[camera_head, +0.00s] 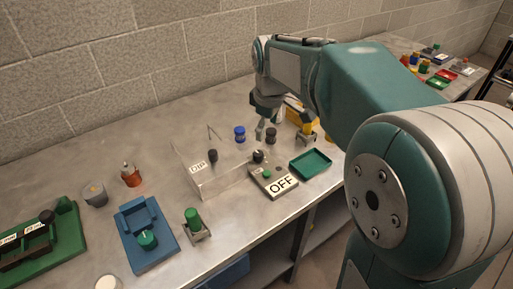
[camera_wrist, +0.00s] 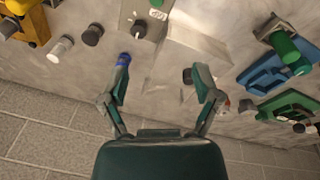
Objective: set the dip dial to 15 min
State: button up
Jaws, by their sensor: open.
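A clear box (camera_head: 222,178) with a DIP label (camera_head: 197,167) stands mid-bench in the head view. The dark dip knob (camera_head: 213,156) is beside the label; its setting is unreadable. In the wrist view a dark knob (camera_wrist: 187,76), apparently the same one, is beside the right finger. My gripper (camera_head: 265,130) is to the right of the clear box, above the bench. In the wrist view its two fingers (camera_wrist: 163,75) are spread with nothing held between them.
A grey box marked OFF (camera_head: 277,184) has a black knob (camera_head: 258,156) and green button. A blue-capped bottle (camera_head: 240,134) and dark one (camera_head: 271,135) stand near my gripper. A green tray (camera_head: 311,164) is right; a blue fixture (camera_head: 143,243) is left.

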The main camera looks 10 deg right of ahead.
aim_at(258, 153)
jog(key=w+f+n+g, duration=0.2)
jog(key=w+f+n, duration=0.2)
jog(key=w+f, duration=0.5)
jog(key=f, duration=0.9)
jog(key=shift+w, duration=0.25)
grip_shut()
